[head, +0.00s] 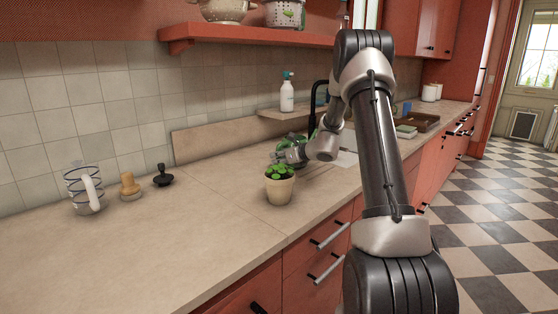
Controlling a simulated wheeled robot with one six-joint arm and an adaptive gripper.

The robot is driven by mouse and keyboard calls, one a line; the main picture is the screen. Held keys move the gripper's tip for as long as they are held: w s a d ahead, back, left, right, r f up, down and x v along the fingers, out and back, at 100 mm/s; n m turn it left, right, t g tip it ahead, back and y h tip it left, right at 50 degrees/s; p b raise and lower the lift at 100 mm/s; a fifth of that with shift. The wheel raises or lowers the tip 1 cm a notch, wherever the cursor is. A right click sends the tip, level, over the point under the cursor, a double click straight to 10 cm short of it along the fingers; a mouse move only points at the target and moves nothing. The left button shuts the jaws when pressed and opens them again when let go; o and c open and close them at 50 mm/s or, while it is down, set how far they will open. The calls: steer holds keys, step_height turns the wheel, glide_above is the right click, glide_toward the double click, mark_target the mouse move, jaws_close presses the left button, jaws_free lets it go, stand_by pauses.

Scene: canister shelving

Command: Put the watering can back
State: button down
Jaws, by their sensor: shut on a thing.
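A green object, likely the watering can (291,138), shows just behind and above my gripper (280,156) over the counter. My gripper points left, and its fingers are shut on this green object. The gripper and wrist hide most of it, so I cannot tell its full shape or whether it touches the counter. A potted plant (280,187) with green leaves stands upright on the counter, just in front of my gripper.
A narrow raised ledge (270,112) at the wall holds a spray bottle (287,93). A glass pitcher-like item (86,190), a wooden tamper (130,186) and a black tamper (163,176) stand at left. A red shelf (235,31) hangs above.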

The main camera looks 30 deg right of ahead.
steer(key=shift+f, duration=0.2)
steer(key=shift+f, duration=0.1)
steer(key=c, duration=1.3)
jaws_free()
steer(key=shift+f, duration=0.1)
steer(key=shift+c, duration=0.2)
steer(key=v, duration=1.2)
